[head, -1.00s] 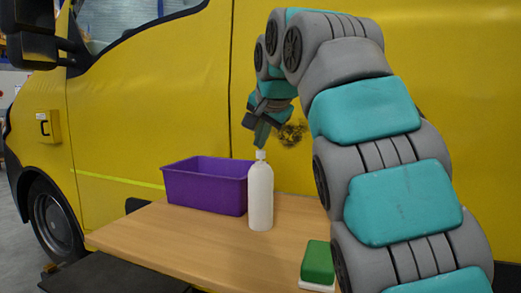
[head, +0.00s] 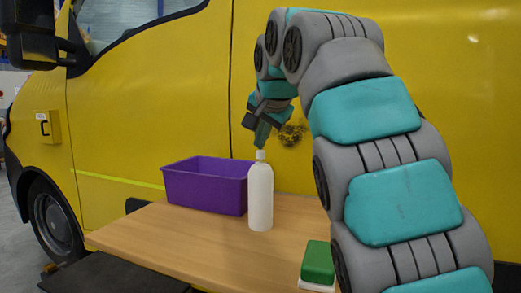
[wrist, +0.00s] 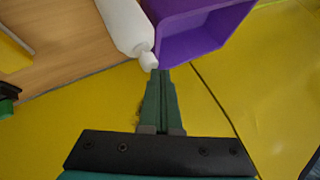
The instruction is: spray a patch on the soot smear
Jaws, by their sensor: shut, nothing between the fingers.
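The soot smear (head: 291,134) is a dark, speckled blotch on the yellow van side, just right of my gripper in the head view. A white bottle (head: 260,198) with a narrow cap stands upright on the wooden table. It also shows in the wrist view (wrist: 123,24). My gripper (head: 261,143) points down, its green fingers closed together and empty. The fingertips (wrist: 160,72) appear right by the bottle's cap; I cannot tell whether they touch it. In the wrist view the smear is mostly hidden behind the fingers.
A purple bin (head: 205,187) stands left of the bottle and shows in the wrist view too (wrist: 200,38). A green and white block (head: 318,262) lies at the table's front right. The table (head: 185,238) is clear at front left. The van (head: 150,100) rises behind.

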